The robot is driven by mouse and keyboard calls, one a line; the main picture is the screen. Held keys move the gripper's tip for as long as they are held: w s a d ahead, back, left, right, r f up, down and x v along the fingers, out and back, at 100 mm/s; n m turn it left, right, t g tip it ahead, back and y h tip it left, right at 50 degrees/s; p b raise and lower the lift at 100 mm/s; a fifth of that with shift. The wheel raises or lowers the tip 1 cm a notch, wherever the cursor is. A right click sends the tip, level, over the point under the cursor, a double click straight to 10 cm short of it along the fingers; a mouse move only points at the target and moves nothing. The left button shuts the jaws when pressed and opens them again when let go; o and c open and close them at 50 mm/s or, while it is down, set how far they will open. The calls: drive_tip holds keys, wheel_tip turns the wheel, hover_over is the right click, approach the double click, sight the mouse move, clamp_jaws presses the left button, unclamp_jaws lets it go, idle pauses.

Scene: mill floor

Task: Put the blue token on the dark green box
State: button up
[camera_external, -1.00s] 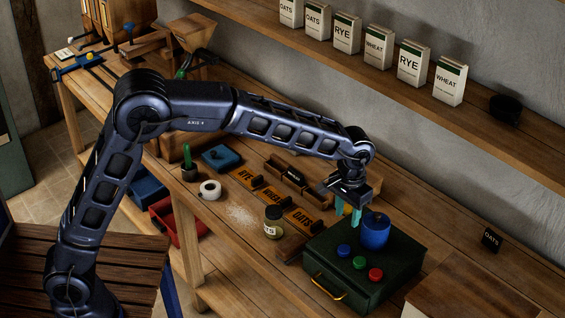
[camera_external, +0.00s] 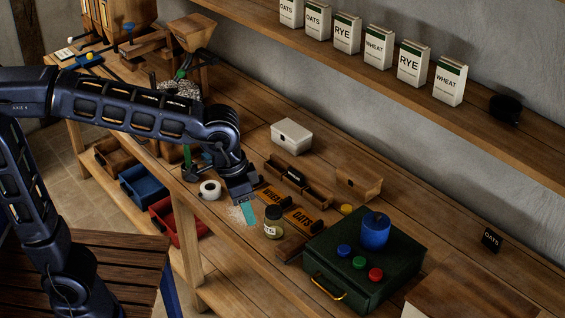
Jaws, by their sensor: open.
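The dark green box (camera_external: 395,273) with a brass handle stands on the workbench at the lower right. A small round blue token (camera_external: 344,250) lies on its lid near the left edge, beside a green token (camera_external: 359,263) and a red token (camera_external: 376,274). A larger blue lidded pot (camera_external: 375,232) stands behind them on the same lid. My gripper (camera_external: 248,213), with teal fingers, is open. It is over the bench left of the glass jar, well apart from the box and the blue token. Nothing shows between its fingers.
A glass jar (camera_external: 273,222) stands between my gripper and the box. Labelled wooden strips (camera_external: 303,218), a wooden holder (camera_external: 298,181), a white box (camera_external: 291,137), a tape roll (camera_external: 210,189) and a yellow token (camera_external: 346,209) are on the bench. The right bench is mostly clear.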

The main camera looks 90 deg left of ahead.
drive_tip(key=s+d+f+m+t, duration=0.1)
drive_tip(key=s+d+m, duration=0.1)
drive_tip(key=s, duration=0.9)
drive_tip(key=s+d+f+m+t, duration=0.1)
drive_tip(key=s+d, duration=0.4)
drive_tip(key=s, duration=0.6)
drive_tip(key=shift+s+f+m, duration=0.2)
drive_tip(key=shift+f+m, duration=0.4)
drive_tip(key=shift+f, duration=0.2)
